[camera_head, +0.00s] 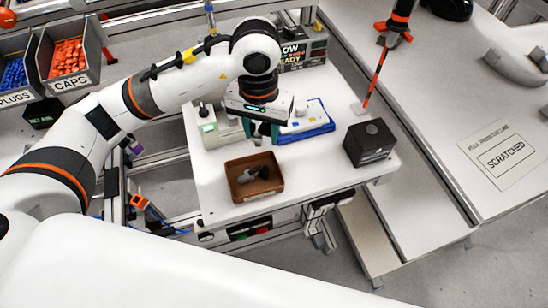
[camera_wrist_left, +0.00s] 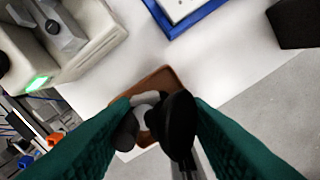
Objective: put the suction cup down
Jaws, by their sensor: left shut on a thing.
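My left gripper (camera_head: 262,137) has its teal fingers over the white table (camera_head: 218,170), just behind the brown tray (camera_head: 240,196). In the left wrist view the fingers (camera_wrist_left: 163,112) close around a dark thing, which I take to be the suction cup (camera_wrist_left: 178,125); its black end shows, and the fingers hide its sides. In the head view the gripper hides most of it. The tray also shows behind it in the wrist view (camera_wrist_left: 163,78). A grey and dark piece (camera_head: 258,173) appears within the tray's outline. My right gripper is out of view.
A black box (camera_head: 369,143) stands right of the tray. A blue-edged tray (camera_head: 306,122) and a pale device with a green light (camera_head: 212,127) sit behind. Bins of orange caps (camera_head: 67,57) and blue plugs (camera_head: 14,73) are at left. The table's front right is clear.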

